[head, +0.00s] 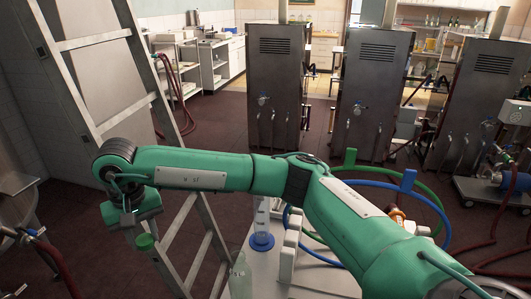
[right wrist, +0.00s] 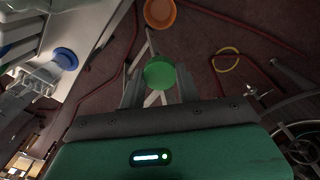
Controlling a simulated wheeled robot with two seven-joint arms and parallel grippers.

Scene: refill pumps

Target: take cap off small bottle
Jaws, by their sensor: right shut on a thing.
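My right gripper (head: 144,232) is at the end of my green arm, which reaches across to the left of the head view. It is shut on a green cap (head: 145,242). In the right wrist view the round green cap (right wrist: 160,74) sits between the two fingertips. The gripper and cap are in the air left of the table, over the dark floor. A pale translucent bottle (head: 241,278) stands at the table's left edge, apart from the cap. No cap shows on its narrow top. My left gripper is not in view.
A clear cylinder with a blue base (head: 262,242) stands on the white table (head: 262,268). Green and blue hoops (head: 440,215) are right of it. A metal ladder (head: 95,95) stands close to my right gripper.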

